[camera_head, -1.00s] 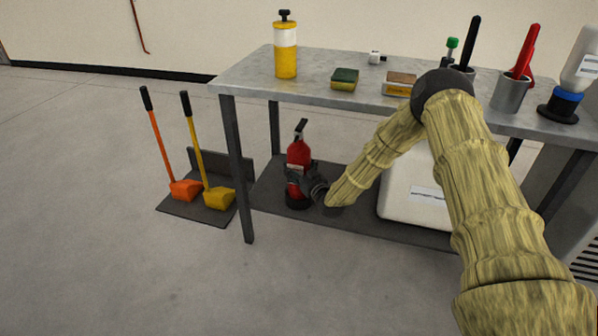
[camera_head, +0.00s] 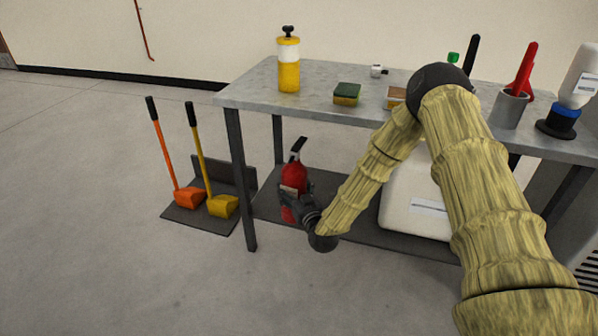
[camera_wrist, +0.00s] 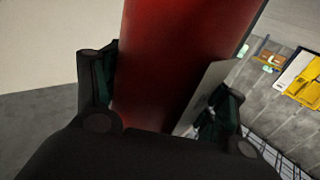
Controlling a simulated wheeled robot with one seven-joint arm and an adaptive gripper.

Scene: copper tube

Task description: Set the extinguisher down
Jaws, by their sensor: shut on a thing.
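The red extinguisher (camera_head: 295,177) with a black top stands nearly upright at the left end of the table's lower shelf (camera_head: 270,203) in the head view. My gripper (camera_head: 290,205) is shut around its lower body from the front. In the wrist view the red body (camera_wrist: 180,60) fills the middle, between the two dark fingers of my gripper (camera_wrist: 165,105). The extinguisher's base is mostly hidden behind my gripper, so I cannot tell whether it touches the shelf.
A white container (camera_head: 415,200) stands on the shelf to the right, partly behind my arm. The table's front left leg (camera_head: 241,180) is close to the left of the extinguisher. Orange (camera_head: 188,197) and yellow (camera_head: 222,206) long-handled tools stand farther left. The floor in front is clear.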

